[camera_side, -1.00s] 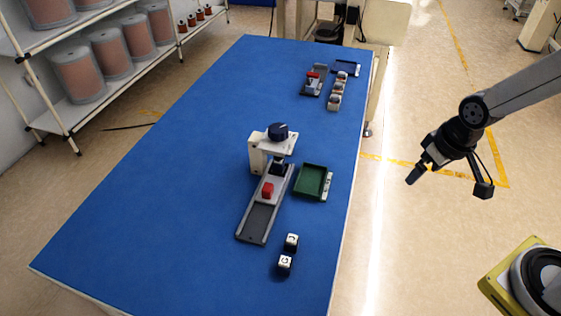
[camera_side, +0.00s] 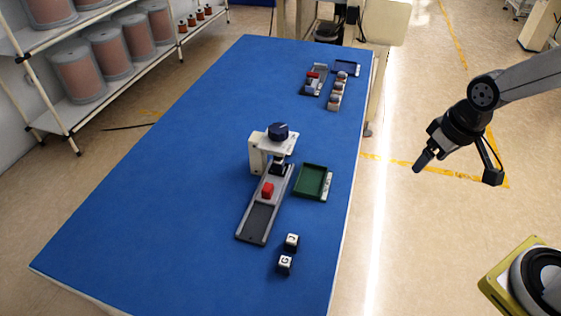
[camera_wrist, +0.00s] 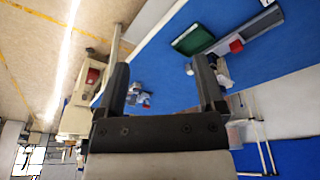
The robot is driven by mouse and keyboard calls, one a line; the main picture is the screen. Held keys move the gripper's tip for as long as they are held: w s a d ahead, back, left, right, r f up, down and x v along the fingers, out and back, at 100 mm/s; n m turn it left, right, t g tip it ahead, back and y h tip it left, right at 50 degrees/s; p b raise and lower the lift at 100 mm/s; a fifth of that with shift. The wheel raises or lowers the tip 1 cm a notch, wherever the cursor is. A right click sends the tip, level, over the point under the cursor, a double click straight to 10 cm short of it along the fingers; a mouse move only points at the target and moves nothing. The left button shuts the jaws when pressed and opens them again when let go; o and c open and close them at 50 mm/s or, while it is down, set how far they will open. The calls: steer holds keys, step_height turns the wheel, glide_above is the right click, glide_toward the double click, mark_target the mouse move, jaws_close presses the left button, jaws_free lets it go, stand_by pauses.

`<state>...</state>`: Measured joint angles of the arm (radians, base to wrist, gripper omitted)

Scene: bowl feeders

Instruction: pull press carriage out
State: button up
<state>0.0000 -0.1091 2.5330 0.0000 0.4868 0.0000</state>
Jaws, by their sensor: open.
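The press (camera_side: 260,153) stands on the blue table, a cream frame with a dark blue knob on top. Its grey rail (camera_side: 258,222) runs toward the front of the table. The carriage with a red block (camera_side: 267,190) sits on the rail just in front of the press frame. In the wrist view the red block (camera_wrist: 236,46) shows small near the top right. My gripper (camera_side: 421,166) is off the right side of the table, above the floor, well apart from the press. In the wrist view my gripper (camera_wrist: 163,82) has its two fingers apart with nothing held between them.
A green tray (camera_side: 325,184) lies right of the press. Two lettered cubes (camera_side: 285,264) sit near the front. A second grey fixture with a red part (camera_side: 313,80) and a row of small parts (camera_side: 337,92) are at the back. The table's left side is clear.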

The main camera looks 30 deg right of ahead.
steer(key=v, duration=0.2)
steer(key=n+g, duration=0.3)
steer(key=n, duration=0.6)
glide_above(267, 187)
step_height(267, 187, down, 18)
steer(key=shift+d+r, duration=0.1)
steer(key=shift+r, duration=0.1)
steer(key=shift+f, duration=3.85)
